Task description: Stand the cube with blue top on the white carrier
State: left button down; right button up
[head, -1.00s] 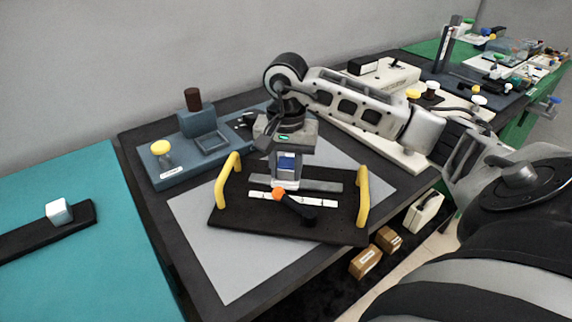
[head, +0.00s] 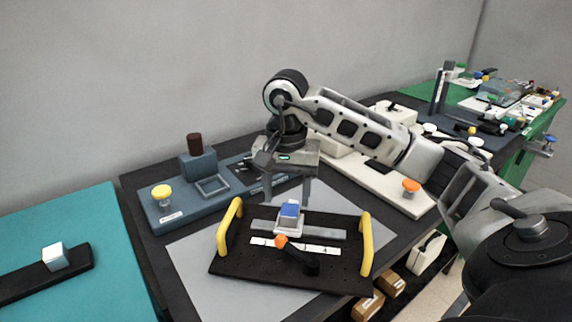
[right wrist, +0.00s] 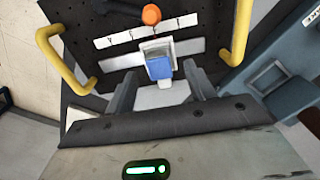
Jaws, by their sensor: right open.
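The cube with the blue top (head: 289,210) stands upright on the white carrier (head: 288,230), blue face up. The carrier sits on the grey rail (head: 328,233) of the black board. My right gripper (head: 289,196) is open, its two fingers pointing down on either side above the cube, with nothing held. In the right wrist view the blue cube (right wrist: 160,68) and the white carrier (right wrist: 156,47) lie between and beyond the parted fingers. My left gripper is not in view.
The black board has yellow handles (head: 366,245) on both sides and an orange-tipped pointer (head: 281,242) in front of the carrier. A blue-grey fixture (head: 170,215) stands behind left. Another white cube (head: 55,256) rests on a black bar at far left.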

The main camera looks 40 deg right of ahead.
aim_at(287, 211)
pick_arm(q)
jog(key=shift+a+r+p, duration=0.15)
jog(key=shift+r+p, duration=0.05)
jog(key=shift+p, duration=0.5)
pick_arm(e)
notch_tip(287, 211, up, 7)
jog(key=shift+f, duration=0.15)
jog(key=shift+a, duration=0.1)
